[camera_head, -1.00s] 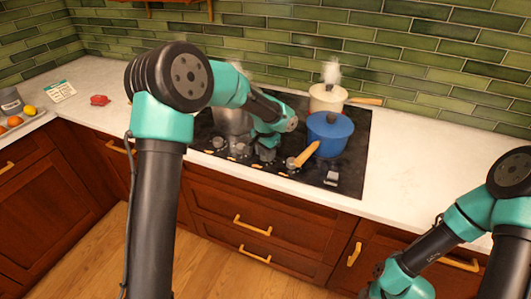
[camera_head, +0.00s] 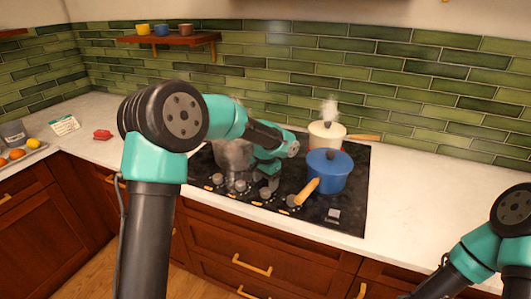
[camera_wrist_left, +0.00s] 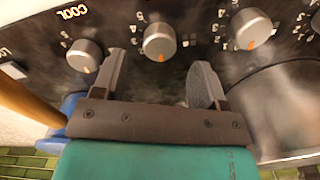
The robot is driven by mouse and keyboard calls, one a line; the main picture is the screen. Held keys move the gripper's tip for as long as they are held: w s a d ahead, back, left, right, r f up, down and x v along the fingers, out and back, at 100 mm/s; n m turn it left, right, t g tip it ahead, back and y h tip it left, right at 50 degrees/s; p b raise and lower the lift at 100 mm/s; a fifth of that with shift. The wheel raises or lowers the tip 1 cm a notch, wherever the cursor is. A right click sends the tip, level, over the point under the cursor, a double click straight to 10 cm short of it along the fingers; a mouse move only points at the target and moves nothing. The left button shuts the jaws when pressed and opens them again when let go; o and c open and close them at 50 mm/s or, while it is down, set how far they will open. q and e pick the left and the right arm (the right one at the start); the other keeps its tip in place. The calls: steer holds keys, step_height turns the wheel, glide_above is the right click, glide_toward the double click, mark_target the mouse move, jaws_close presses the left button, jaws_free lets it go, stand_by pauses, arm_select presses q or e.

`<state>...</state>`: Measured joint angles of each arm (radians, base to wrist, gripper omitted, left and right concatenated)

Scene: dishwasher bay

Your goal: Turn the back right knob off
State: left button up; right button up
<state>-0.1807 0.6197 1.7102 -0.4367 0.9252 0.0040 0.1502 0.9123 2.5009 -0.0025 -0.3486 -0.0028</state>
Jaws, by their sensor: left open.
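A row of round grey knobs lies along the front of the black cooktop (camera_head: 352,200). In the left wrist view I see a left knob (camera_wrist_left: 85,55), a middle knob (camera_wrist_left: 159,42) and a right knob (camera_wrist_left: 249,28), each with an orange mark pointing down the picture. My left gripper (camera_head: 268,185) is low over this row; in the left wrist view its open fingers (camera_wrist_left: 158,82) are on either side of the middle knob's line, with a gap and nothing between them. I cannot tell whether they touch the knob. My right arm shows at the right edge, but its gripper is out of view.
A blue lidded pot (camera_head: 328,172) stands front right, its wooden handle (camera_head: 307,191) reaching toward the knobs. A cream pot (camera_head: 325,137) steams behind it. A silver pot (camera_head: 233,155) is partly hidden by my left arm. The counter (camera_head: 420,200) right of the cooktop is clear.

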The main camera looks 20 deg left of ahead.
mark_target(266, 190)
arm_select(q)
step_height(266, 190, up, 13)
stand_by(0.4)
